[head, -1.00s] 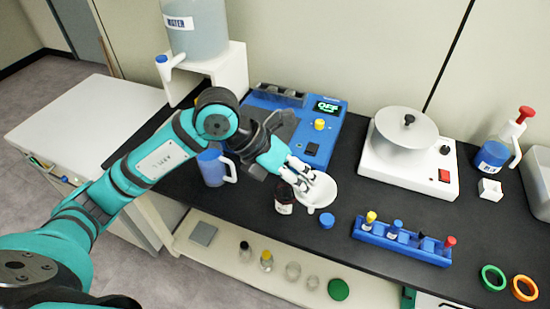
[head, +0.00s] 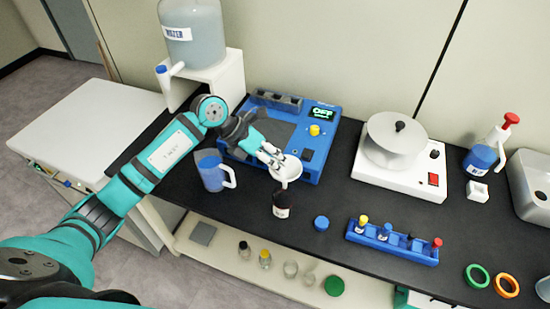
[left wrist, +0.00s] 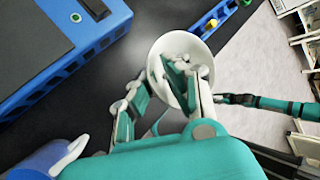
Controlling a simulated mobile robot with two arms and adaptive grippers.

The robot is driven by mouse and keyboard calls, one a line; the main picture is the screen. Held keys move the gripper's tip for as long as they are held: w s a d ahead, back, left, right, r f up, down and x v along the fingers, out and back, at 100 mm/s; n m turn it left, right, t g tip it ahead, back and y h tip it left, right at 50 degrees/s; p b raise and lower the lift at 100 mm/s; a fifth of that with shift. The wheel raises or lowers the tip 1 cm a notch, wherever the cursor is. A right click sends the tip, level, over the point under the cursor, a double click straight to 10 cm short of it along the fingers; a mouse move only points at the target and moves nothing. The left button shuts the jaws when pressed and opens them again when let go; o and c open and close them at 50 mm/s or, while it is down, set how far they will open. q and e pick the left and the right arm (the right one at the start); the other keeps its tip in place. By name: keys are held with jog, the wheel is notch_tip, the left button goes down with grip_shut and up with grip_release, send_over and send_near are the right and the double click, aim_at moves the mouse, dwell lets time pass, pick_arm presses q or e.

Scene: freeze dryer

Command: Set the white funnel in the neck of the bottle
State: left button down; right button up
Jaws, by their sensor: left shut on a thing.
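The white funnel (head: 292,170) is held in my left gripper (head: 272,156), whose fingers are shut on its rim side. The funnel is mouth up, and its lower end is over the dark top of the small brown bottle (head: 281,207). I cannot tell whether the stem is inside the neck or just behind it. The bottle stands upright on the black bench. In the left wrist view the funnel bowl (left wrist: 163,52) is around the fingertips of my left gripper (left wrist: 178,72). The bottle is hidden there.
A blue jug (head: 211,172) stands left of the bottle, and the blue freeze dryer (head: 322,150) is behind. A blue cap (head: 321,223) and a blue vial rack (head: 392,243) are to the right. The black bench (head: 340,190) is clear between them and the dryer.

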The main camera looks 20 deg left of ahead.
jog(key=shift+d, duration=0.25)
